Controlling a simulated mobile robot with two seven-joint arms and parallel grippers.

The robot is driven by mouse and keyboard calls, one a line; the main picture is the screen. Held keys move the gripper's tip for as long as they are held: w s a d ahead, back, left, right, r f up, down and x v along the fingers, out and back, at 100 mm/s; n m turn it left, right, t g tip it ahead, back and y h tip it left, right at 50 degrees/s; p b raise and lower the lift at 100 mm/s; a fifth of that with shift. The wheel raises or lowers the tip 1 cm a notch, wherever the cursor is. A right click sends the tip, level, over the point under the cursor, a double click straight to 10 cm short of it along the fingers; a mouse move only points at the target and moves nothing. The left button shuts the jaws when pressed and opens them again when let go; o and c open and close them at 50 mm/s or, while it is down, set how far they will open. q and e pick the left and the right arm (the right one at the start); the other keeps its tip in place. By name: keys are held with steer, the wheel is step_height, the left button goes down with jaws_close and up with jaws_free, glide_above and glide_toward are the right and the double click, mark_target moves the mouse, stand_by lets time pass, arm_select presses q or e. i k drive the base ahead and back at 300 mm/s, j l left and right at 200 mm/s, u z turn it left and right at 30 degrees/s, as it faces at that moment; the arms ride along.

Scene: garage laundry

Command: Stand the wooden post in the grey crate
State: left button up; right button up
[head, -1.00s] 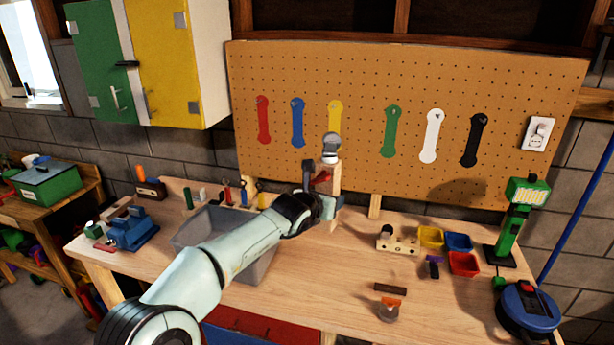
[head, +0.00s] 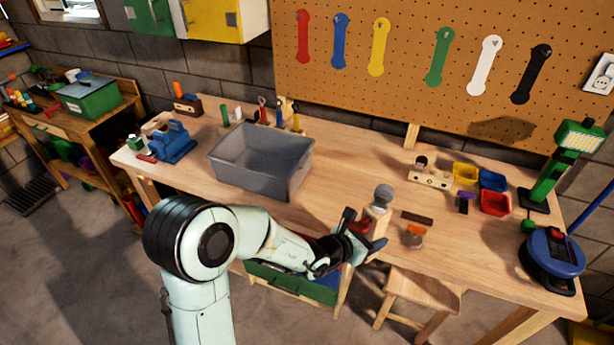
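The wooden post (head: 377,222) is a pale block with a rounded grey top. It is upright in my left gripper (head: 365,232), whose dark fingers close around it from both sides. In the picture it shows over the front edge of the workbench, right of the crate; its lower end is hidden by the gripper, so I cannot tell its height above the bench. The grey crate (head: 233,178) stands open-topped on the left half of the bench and looks empty. My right gripper is not in view.
The workbench (head: 340,170) is bare between crate and wooden holder (head: 430,173). A blue vise (head: 172,143) is left of the crate, tools stand behind it. Coloured bins (head: 494,203), a dark bar (head: 417,218) and an orange-and-grey item (head: 412,236) lie right. A stool (head: 420,290) is in front.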

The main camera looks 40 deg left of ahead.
mark_target(283, 168)
steer(key=k+j+z, duration=0.1)
steer(key=j, duration=0.3)
steer(key=k+j+z, duration=0.1)
steer(key=j, duration=0.35)
steer(key=k+j+z, duration=0.1)
steer(key=j, duration=0.3)
steer(key=k+j+z, duration=0.1)
steer(key=j, duration=0.3)
steer(key=k+j+z, duration=0.1)
steer(key=j, duration=0.25)
steer(key=k, duration=0.05)
